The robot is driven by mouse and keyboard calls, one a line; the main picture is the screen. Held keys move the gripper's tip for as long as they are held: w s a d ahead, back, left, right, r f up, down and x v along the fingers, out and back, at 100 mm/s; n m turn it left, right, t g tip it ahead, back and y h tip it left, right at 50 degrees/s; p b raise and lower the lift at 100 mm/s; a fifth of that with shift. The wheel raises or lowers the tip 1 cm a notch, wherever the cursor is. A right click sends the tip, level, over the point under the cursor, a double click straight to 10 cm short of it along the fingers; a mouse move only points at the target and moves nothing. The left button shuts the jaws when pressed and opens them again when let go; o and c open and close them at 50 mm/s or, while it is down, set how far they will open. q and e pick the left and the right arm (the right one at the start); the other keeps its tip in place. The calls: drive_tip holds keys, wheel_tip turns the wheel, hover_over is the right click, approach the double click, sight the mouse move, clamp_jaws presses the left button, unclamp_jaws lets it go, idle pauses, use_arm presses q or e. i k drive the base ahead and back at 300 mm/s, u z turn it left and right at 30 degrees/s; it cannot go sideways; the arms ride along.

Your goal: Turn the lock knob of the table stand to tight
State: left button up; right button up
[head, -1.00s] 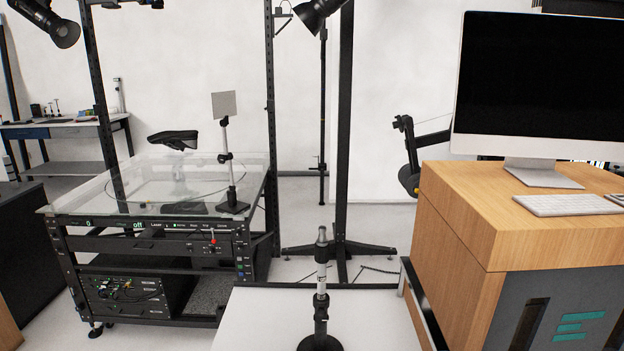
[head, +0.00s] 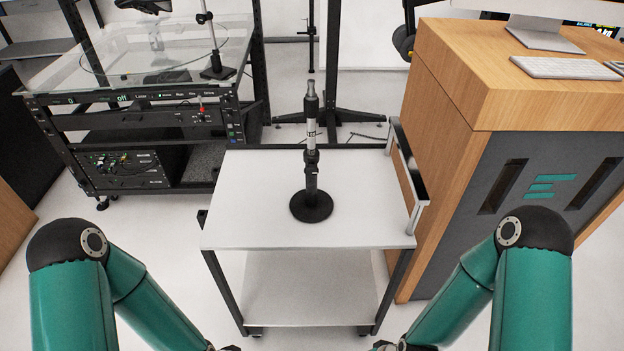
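A black table stand (head: 312,185) stands upright on the top of a white cart (head: 255,215). It has a round black base, a dark pole with a light middle section and a grey tip. A small dark clamp part (head: 311,168) sits partway up the pole; it is too small to tell the lock knob's shape or how it is turned. My two green arms reach in from the lower left and lower right. Their far ends run out at the bottom edge, so neither gripper can be made out. Nothing of mine touches the stand.
The cart has a lower shelf (head: 310,290) and a raised handle (head: 408,165) on its right side. A wooden desk (head: 450,90) stands close on the right. A glass-topped turntable rig (head: 60,75) with another stand (head: 214,50) is at the back left. The cart top around the stand is clear.

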sight(311, 170)
drive_tip(key=u, duration=0.9)
drive_tip(key=k, duration=1.1)
drive_tip(key=z, duration=1.35)
drive_tip(key=i, duration=1)
